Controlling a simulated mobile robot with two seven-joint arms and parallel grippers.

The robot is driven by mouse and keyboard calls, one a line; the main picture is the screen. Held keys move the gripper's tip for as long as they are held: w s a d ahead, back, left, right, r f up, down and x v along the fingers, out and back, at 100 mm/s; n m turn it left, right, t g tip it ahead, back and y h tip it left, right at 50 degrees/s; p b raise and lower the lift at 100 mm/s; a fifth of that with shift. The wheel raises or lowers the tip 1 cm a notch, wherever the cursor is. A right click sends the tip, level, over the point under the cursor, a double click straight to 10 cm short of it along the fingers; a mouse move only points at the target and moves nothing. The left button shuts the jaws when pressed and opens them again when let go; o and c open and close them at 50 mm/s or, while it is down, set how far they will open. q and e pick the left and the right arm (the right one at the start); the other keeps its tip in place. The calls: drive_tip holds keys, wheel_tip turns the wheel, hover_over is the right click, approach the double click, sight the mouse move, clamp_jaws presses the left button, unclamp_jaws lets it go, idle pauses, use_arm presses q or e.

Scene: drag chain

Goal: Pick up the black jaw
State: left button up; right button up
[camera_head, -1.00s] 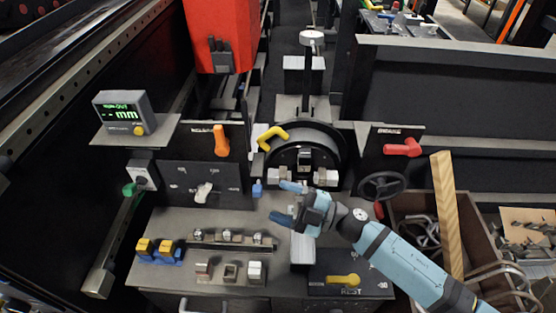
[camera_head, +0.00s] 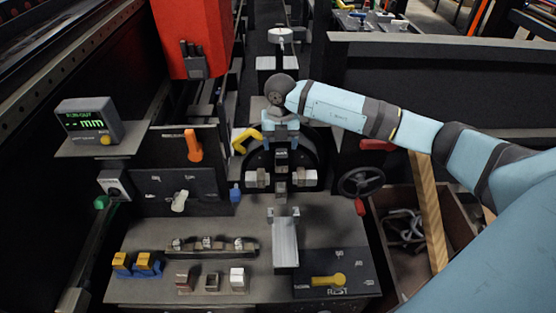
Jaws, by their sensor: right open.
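My right gripper (camera_head: 281,131) hangs open over the upper part of the round black chuck (camera_head: 318,150), its blue fingers pointing down. A dark jaw-like block (camera_head: 281,157) sits on the chuck just below the fingers; I cannot tell whether they touch it. Pale metal jaws sit at the chuck's left (camera_head: 258,179) and right (camera_head: 306,179). On the bench front stand three small blocks: a brownish one (camera_head: 185,282), a dark-topped one (camera_head: 212,282) and a pale one (camera_head: 238,278). Which piece is the black jaw is not clear. My left gripper is out of view.
A rack (camera_head: 215,252) with several metal pieces lies behind the small blocks. Yellow-and-blue blocks (camera_head: 137,264) stand at the left. A yellow handle (camera_head: 328,281) marks the front right. A handwheel (camera_head: 361,182) and a wooden plank (camera_head: 429,210) are at right.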

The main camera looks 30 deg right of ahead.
sight(282, 153)
drive_tip(key=f, duration=0.1)
drive_tip(key=f+p, duration=0.1)
drive_tip(key=f, duration=0.3)
drive_tip(key=shift+d, duration=0.25)
drive_tip(key=c, duration=1.1)
